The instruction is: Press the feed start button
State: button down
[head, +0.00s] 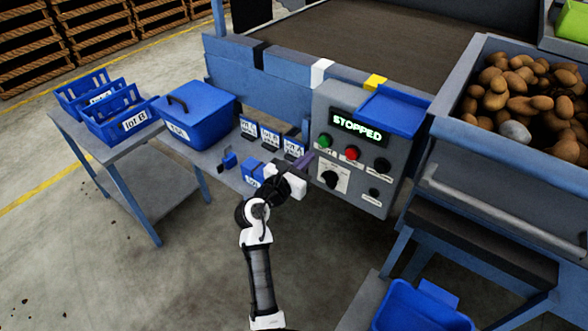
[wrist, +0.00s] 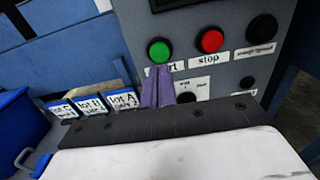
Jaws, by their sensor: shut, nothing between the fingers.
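The green start button (head: 325,141) is at the upper left of the grey control panel (head: 347,199), above a label. It also shows in the wrist view (wrist: 159,51), where the label under it is partly covered by my fingers. My gripper (head: 308,160) is shut and empty, with its purple fingertips (wrist: 158,72) just below the green button in that view. I cannot tell whether the fingertips touch the panel. The display (head: 358,127) reads STOPPED.
A red stop button (head: 352,153) is right of the green one, with a black button (head: 380,140) further right. A black knob (head: 331,179) sits below. Blue lot holders (head: 270,139) stand left of the panel. A potato bin (head: 468,129) is at the right.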

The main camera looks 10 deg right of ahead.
aim_at(323, 144)
jog(key=shift+x, duration=2.5)
